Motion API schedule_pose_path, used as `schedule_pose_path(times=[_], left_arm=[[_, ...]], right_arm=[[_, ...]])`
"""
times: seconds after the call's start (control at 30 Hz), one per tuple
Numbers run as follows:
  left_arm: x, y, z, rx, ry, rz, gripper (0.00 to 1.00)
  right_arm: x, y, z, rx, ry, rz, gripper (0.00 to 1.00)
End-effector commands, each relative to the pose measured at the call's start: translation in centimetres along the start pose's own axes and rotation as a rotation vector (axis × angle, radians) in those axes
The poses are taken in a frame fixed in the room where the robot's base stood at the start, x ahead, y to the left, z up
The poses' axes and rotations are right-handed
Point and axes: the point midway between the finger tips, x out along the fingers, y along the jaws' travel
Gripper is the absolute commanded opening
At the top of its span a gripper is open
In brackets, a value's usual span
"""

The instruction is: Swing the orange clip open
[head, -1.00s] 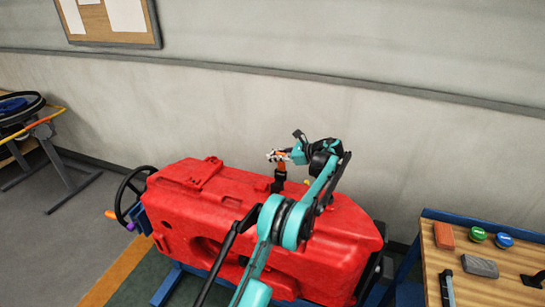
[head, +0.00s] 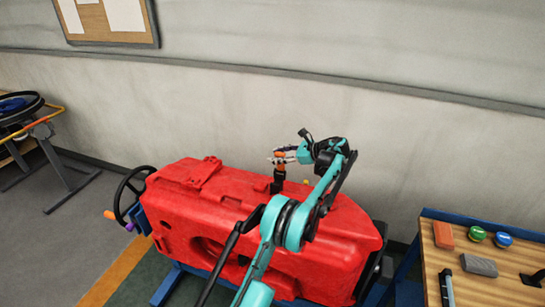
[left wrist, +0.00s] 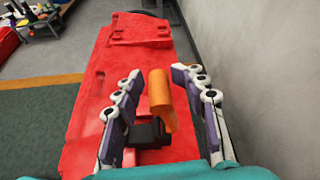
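The orange clip (left wrist: 160,95) stands up from a black fitting (left wrist: 150,130) on top of the red tank in the left wrist view. In the head view the clip (head: 280,155) shows small, above the black post (head: 278,181). My left gripper (left wrist: 160,82) is open, with one finger on each side of the clip. In the left wrist view gaps show between the clip and both fingers. In the head view my left gripper (head: 283,154) is at the clip, over the tank's far side. My right gripper is not in view.
The red tank (head: 250,200) lies on a blue stand (head: 170,284), with a black handwheel (head: 131,195) at its left end. The grey wall is close behind. A wooden workbench (head: 450,260) with blocks and round buttons is at right. Free floor lies at left.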

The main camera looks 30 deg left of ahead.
Motion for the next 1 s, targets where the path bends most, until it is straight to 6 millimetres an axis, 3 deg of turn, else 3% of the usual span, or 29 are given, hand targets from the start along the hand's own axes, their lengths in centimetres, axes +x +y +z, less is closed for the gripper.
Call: schedule_pose_path(times=[0.2,0.4,0.57,0.83,1.0], left_arm=[[-5.1,0.0,-0.1,0.001,0.001,-0.003,0.39],[-8.4,0.0,-0.1,0.001,0.001,-0.002,0.39],[-9.6,0.0,-0.1,0.0,0.001,0.0,0.39],[-9.7,0.0,-0.1,0.0,0.001,0.0,0.39],[-10.0,0.2,0.5,-0.021,0.025,-0.009,0.0]], right_arm=[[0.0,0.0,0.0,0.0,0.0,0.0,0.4],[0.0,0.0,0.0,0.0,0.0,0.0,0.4],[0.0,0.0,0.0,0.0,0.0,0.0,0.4],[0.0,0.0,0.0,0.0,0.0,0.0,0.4],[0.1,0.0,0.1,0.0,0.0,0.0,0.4]])
